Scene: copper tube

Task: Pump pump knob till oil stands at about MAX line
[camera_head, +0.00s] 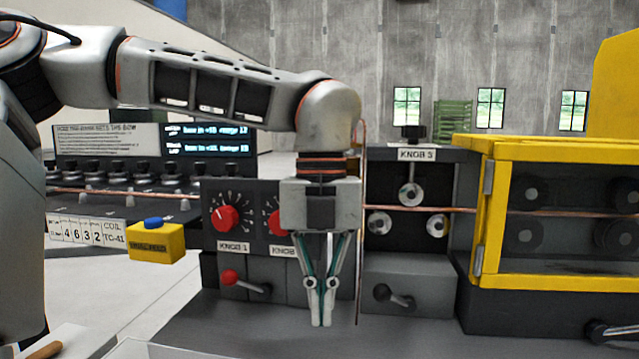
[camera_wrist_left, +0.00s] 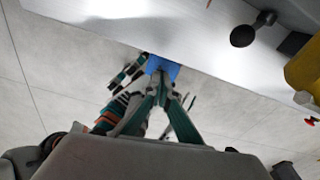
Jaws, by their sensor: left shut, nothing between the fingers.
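My left gripper (camera_head: 321,324) points straight down in front of the machine's dark panel, between the red-knob block and the KNOB 3 block. Its fingers are closed together with nothing between them. In the left wrist view the closed fingertips (camera_wrist_left: 160,70) meet in front of a blue patch (camera_wrist_left: 164,66); I cannot tell what it is or whether they touch it. A black ball knob (camera_wrist_left: 243,36) shows farther off there. I cannot tell which knob is the pump knob, and I see no oil level or MAX line.
A red KNOB 1 (camera_head: 224,218) and a red-ball lever (camera_head: 229,277) are left of my gripper. A black-ball lever (camera_head: 382,292) is close on its right. A yellow-framed guard box (camera_head: 480,212) stands right. A yellow box with a blue button (camera_head: 153,222) is at left.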

